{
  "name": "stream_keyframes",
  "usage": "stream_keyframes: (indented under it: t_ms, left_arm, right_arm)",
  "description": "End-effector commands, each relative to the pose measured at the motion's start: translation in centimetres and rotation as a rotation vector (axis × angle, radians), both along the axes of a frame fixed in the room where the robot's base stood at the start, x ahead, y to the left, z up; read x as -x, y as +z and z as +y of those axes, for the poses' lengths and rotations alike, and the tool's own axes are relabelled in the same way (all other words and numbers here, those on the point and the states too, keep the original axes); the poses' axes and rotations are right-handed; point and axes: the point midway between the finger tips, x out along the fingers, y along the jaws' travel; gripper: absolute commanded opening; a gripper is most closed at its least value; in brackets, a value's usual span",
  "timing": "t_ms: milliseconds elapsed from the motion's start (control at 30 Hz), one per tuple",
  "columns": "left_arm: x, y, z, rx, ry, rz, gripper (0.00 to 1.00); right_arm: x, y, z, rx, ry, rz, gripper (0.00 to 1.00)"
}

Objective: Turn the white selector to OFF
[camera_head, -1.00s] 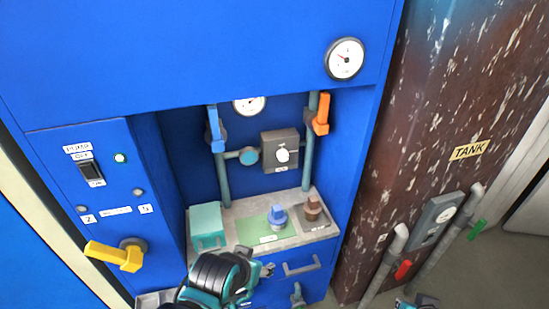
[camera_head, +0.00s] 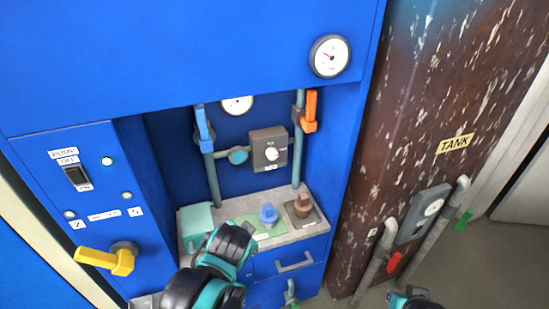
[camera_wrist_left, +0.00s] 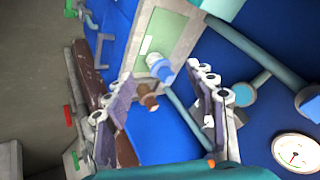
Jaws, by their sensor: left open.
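The white selector (camera_head: 271,153) is a small round knob on a dark grey box (camera_head: 258,138) between two pipes in the blue cabinet's recess. My left gripper (camera_head: 238,238) is in front of the counter, below and left of the selector and apart from it. In the left wrist view its two fingers (camera_wrist_left: 163,92) are spread, with nothing held between them. The grey box is mostly hidden behind one finger there, and I cannot make out the selector. A bit of my right arm (camera_head: 412,300) shows at the bottom edge; its jaws are not clear.
Blue (camera_head: 205,128) and orange (camera_head: 310,112) levers flank the grey box. A teal block (camera_head: 195,220), a blue knob (camera_head: 268,213) and a brown knob (camera_head: 302,204) stand on the counter. A yellow handle (camera_head: 105,260) juts out at left. A rusty tank column (camera_head: 420,120) stands right.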

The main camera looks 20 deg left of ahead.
Motion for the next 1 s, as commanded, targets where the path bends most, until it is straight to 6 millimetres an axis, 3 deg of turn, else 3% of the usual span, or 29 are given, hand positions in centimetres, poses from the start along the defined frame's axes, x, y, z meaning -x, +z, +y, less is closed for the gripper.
stream_keyframes:
  t_ms: [33, 300, 467, 600, 800, 1000]
  left_arm:
    - [-2.1, 0.6, 0.4, -0.114, -0.071, 0.011, 0.56]
    - [-12.5, 2.2, 1.9, -0.792, -0.433, 0.122, 0.56]
    - [-18.1, 2.7, 0.7, -1.2, -0.603, 0.221, 0.56]
    - [-21.9, 2.6, -1.4, -1.537, -0.707, 0.328, 0.56]
    - [-24.6, 2.2, -4.3, -1.866, -0.768, 0.457, 0.56]
    - [-25.4, 2.0, -4.9, -1.966, -0.776, 0.508, 0.56]
  right_arm:
    - [0.0, 0.2, 0.0, 0.0, 0.0, 0.0, 0.0]
    - [0.0, 0.8, 0.0, 0.0, 0.0, 0.0, 0.0]
    - [0.0, 1.2, 0.0, 0.0, 0.0, 0.0, 0.0]
    - [0.0, 1.4, 0.0, 0.0, 0.0, 0.0, 0.0]
    - [0.0, 1.7, 0.0, 0.0, 0.0, 0.0, 0.0]
    - [0.0, 1.5, 0.0, 0.0, 0.0, 0.0, 0.0]
